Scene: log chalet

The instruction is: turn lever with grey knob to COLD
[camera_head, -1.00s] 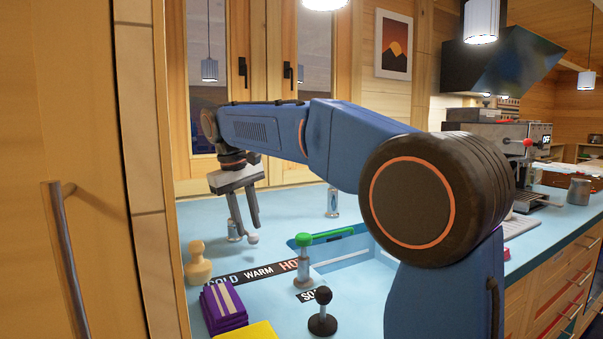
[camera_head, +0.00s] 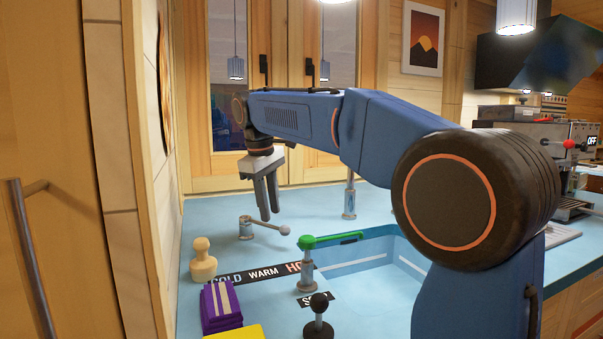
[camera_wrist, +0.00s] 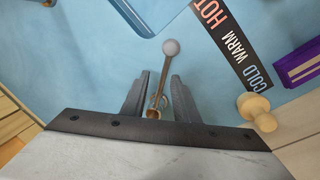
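The lever with the grey knob (camera_head: 284,230) has a metal post (camera_head: 246,228) on the blue counter; its thin arm points right, with the knob towards the HOT end of the COLD-WARM-HOT strip (camera_head: 262,273). In the wrist view the grey knob (camera_wrist: 171,47) lies beyond my fingertips, and the strip (camera_wrist: 235,45) lies to the right, COLD nearest my gripper. My gripper (camera_head: 268,217) points down over the lever arm. In the wrist view my gripper (camera_wrist: 161,76) is open, one finger each side of the arm. Whether a finger touches it, I cannot tell.
A green-knobbed lever (camera_head: 306,242) stands by the sink basin (camera_head: 375,255). A black-knobbed lever (camera_head: 319,303), a wooden peg-shaped piece (camera_head: 203,260) and a purple block (camera_head: 221,305) stand near the strip. A metal post (camera_head: 349,200) stands behind. Counter left of the lever is clear.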

